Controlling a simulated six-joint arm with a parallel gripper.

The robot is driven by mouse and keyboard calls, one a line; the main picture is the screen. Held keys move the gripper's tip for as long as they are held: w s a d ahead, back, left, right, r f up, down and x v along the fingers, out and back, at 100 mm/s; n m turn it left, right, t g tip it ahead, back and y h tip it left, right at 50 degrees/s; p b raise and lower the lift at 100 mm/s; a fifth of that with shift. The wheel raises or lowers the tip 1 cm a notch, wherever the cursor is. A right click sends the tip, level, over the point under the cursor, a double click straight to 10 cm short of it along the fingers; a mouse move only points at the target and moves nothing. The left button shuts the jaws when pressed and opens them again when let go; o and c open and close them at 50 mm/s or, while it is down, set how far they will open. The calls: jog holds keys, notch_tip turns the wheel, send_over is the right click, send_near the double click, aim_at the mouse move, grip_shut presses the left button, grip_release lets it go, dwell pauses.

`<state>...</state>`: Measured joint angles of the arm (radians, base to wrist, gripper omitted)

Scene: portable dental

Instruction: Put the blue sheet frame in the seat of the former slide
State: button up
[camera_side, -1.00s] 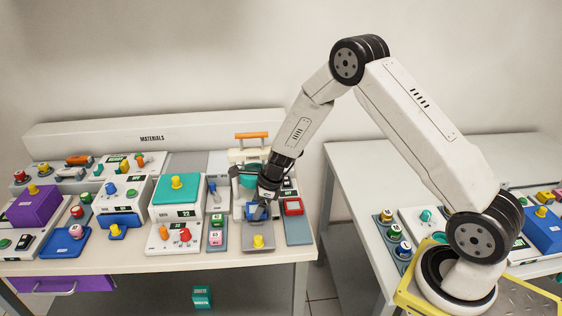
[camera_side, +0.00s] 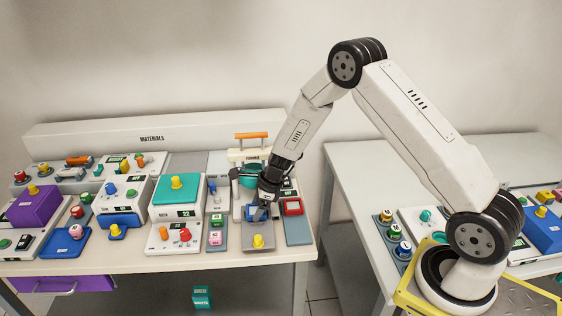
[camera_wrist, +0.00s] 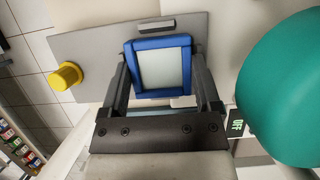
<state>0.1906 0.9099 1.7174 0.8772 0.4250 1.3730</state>
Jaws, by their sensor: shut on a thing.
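The blue sheet frame, a square blue rim around a pale sheet, is between my fingers in the wrist view (camera_wrist: 162,42). My gripper (camera_wrist: 163,78) is shut on it. The grey slide (camera_wrist: 90,45) with a yellow knob (camera_wrist: 67,76) lies beneath the frame. In the side view, my gripper (camera_side: 266,198) is low over the slide (camera_side: 257,227), in front of the former (camera_side: 250,155) with its orange handle. The blue frame (camera_side: 257,213) shows just below the fingers there. The slide's seat is mostly hidden by the frame, and I cannot tell whether they touch.
A teal rounded part (camera_wrist: 285,90) is close to the right of my gripper in the wrist view. A red-topped block (camera_side: 292,207) stands right of the slide. Small pink-and-green blocks (camera_side: 216,231) stand to its left, beside a white unit (camera_side: 173,238).

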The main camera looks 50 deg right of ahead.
jog(key=shift+s+a+f, duration=0.2)
jog(key=shift+s+f, duration=0.1)
jog(key=shift+f, duration=0.1)
jog(key=o, duration=1)
jog(key=shift+r, duration=0.1)
jog(key=shift+w+v, duration=0.2)
jog(key=shift+v, duration=1.9)
jog(key=shift+w+v, duration=0.2)
jog(key=shift+v, duration=1.85)
jog(key=shift+r, duration=0.15)
jog(key=s+a+r+n+h, duration=0.1)
jog(key=s+a+r+n, duration=0.1)
jog(key=s+n, duration=0.4)
jog(key=s+a+r+n+h, duration=0.1)
jog(key=s+a+r+n, duration=0.1)
jog(key=s+n, duration=0.5)
jog(key=s+a+r+n+h, duration=0.1)
jog(key=s+n, duration=0.5)
jog(key=n, duration=0.8)
jog(key=shift+s+a+r+g, duration=0.2)
jog(key=shift+r, duration=0.45)
jog(key=shift+s+a+r+g, duration=0.2)
jog(key=shift+a+r, duration=0.05)
jog(key=shift+r, duration=0.4)
